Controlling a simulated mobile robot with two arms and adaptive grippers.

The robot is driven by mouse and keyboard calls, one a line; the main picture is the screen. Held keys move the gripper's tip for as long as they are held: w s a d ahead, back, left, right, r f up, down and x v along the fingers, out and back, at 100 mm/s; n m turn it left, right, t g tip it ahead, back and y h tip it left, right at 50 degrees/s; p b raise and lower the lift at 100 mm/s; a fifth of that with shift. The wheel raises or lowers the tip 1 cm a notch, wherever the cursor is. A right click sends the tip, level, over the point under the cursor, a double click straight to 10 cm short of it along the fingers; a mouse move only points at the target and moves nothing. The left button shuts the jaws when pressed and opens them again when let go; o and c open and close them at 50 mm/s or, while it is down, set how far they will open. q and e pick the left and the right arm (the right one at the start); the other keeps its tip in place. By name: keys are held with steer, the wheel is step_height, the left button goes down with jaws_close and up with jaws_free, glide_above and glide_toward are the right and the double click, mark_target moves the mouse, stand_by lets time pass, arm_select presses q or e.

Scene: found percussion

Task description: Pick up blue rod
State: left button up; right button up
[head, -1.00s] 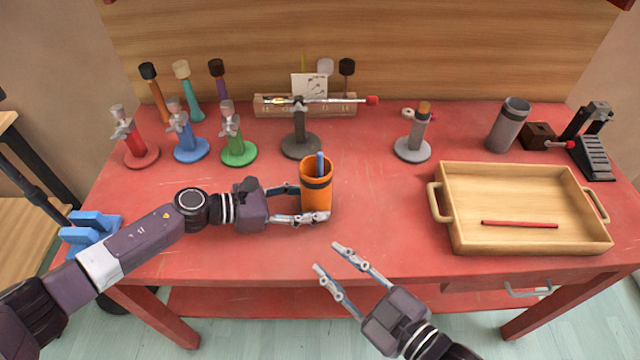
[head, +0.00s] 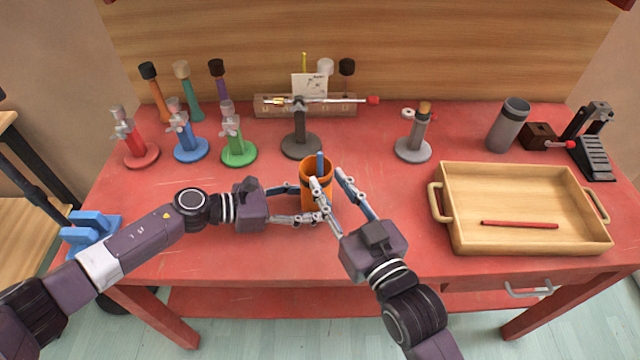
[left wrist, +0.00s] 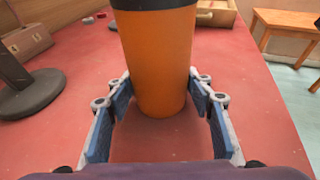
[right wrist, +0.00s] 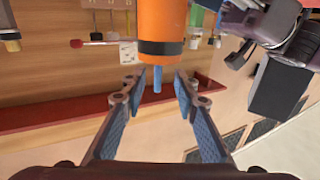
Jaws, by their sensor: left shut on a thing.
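The blue rod (head: 320,163) stands in an orange cup (head: 306,190) with a dark band. Only its upper end shows above the rim. In the right wrist view, which looks inverted, the blue rod (right wrist: 157,78) pokes out of the orange cup (right wrist: 162,20). My left gripper (head: 312,206) is shut on the cup from the left; its fingers flank the cup in the left wrist view (left wrist: 160,92). My right gripper (head: 326,176) is open at the cup's upper right, its fingers to either side of the rod and apart from it.
A wooden tray (head: 444,205) with a red rod (head: 520,224) lies at the right. Red (head: 135,140), blue (head: 187,140) and green (head: 236,140) stands are at the left. A dark stand (head: 300,140) is behind the cup. The red tabletop (head: 400,250) between cup and tray is clear.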

mark_target(321, 169)
steer(key=x, duration=0.5)
steer(key=shift+w, duration=0.35)
steer(key=shift+c, duration=0.2)
jaws_close()
